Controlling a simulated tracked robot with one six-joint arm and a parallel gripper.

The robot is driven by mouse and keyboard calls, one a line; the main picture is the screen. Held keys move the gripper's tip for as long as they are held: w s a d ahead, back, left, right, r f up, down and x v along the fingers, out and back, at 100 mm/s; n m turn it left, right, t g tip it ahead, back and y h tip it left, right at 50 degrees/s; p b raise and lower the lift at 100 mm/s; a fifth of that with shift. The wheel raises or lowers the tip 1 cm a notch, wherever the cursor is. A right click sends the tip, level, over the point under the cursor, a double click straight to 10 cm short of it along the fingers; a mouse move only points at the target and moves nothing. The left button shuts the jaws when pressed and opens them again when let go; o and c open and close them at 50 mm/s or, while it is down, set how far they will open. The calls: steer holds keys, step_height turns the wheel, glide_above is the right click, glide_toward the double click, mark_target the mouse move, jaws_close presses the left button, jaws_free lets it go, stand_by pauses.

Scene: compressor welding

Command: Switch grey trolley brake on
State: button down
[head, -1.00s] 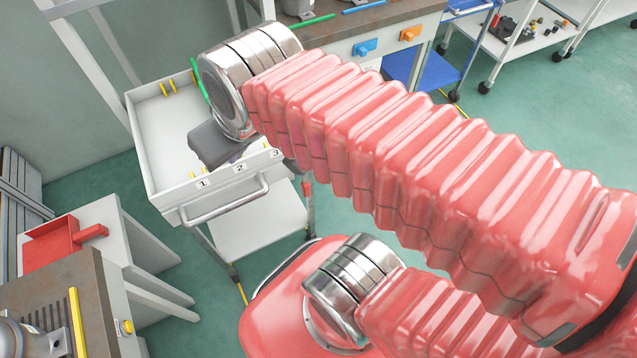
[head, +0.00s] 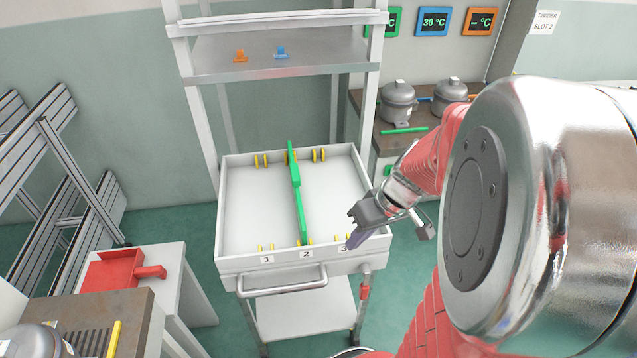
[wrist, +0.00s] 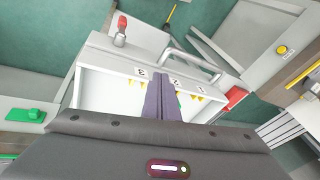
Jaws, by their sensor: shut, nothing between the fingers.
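The grey trolley (head: 232,263) stands in front of me, with a shallow tray on top, slots labelled 1, 2 and 3, and a front handle (head: 285,285). The closed fingers show in the wrist view (wrist: 164,98).
A green divider (head: 298,200) stands in the tray at slot 2. A brown bench (head: 372,135) with two grey compressors is close on the right. A red bin (head: 113,272) is on a white table at left. A shelf frame rises behind the trolley.

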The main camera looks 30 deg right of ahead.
steer(key=t+y, duration=0.1)
glide_above(364, 282)
steer(key=s+d, duration=0.2)
steer(key=d, duration=0.2)
step_height(364, 282, down, 8)
steer(key=s+d+f+m+t, duration=0.2)
steer(key=s+d+f, duration=0.4)
steer(key=f, duration=0.5)
steer(key=shift+s+d, duration=0.15)
steer(key=shift+d, duration=0.55)
steer(key=shift+f, duration=0.1)
steer(key=w+a+f, duration=0.6)
steer(key=a+f, duration=0.1)
steer(key=f, duration=0.1)
steer(key=shift+a, duration=0.15)
